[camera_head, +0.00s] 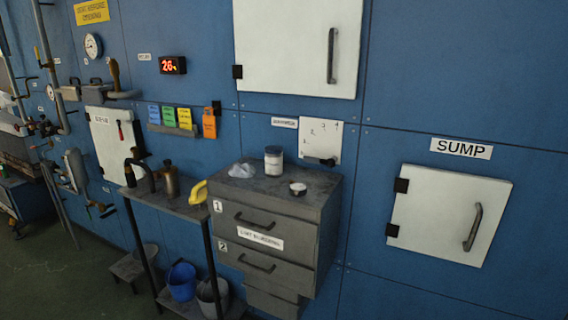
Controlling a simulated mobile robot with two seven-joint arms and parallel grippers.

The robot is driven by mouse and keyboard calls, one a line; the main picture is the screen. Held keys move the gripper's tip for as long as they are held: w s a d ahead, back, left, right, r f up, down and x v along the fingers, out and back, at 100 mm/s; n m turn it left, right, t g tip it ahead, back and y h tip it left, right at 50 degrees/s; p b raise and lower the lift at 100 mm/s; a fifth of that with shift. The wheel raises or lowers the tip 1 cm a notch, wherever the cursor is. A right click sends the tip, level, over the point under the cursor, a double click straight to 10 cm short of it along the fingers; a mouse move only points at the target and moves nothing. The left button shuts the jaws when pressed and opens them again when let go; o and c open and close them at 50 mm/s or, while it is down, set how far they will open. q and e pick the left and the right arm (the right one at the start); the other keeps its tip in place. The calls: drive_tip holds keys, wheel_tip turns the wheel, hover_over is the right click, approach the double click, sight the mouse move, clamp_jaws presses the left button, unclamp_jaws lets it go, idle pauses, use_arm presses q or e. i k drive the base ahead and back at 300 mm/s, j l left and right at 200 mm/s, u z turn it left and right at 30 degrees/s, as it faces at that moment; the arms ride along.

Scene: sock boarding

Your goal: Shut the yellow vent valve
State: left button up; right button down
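An upright dull-yellow lever handle (114,73) stands on a short grey pipe fitting (125,94) on the blue wall at the upper left. It looks like the vent valve, but it is small and I see no readable label on it. The handle points up, across the roughly level fitting. Neither of my grippers is in view.
A yellow sign (91,12) and a round gauge (93,46) are above the fitting. Below stands a narrow bench (185,207) with dark bottles and a yellow curved object (198,192). A drawer cabinet (281,205) juts out to its right. Floor (60,275) is clear at lower left.

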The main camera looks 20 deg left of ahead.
sight(38, 57)
drive_tip(key=i+j+u, duration=0.1)
drive_tip(key=j, duration=0.4)
drive_tip(key=i+j+u, duration=0.15)
drive_tip(key=j, duration=0.4)
drive_tip(key=i+j+u, duration=0.1)
drive_tip(key=j, duration=0.4)
drive_tip(key=i+j+u, duration=0.1)
drive_tip(key=j, duration=0.4)
drive_tip(key=i+j+u, duration=0.15)
drive_tip(key=j, duration=0.3)
drive_tip(key=i+j+u, duration=0.1)
drive_tip(key=i+j, duration=0.15)
drive_tip(key=j, duration=0.2)
drive_tip(key=i+j+u, duration=0.1)
drive_tip(key=i+j, duration=0.15)
drive_tip(key=j, duration=0.2)
drive_tip(key=i+j+u, duration=0.15)
drive_tip(key=j, duration=0.25)
drive_tip(key=i+j+u, duration=0.2)
drive_tip(key=i+j, duration=0.65)
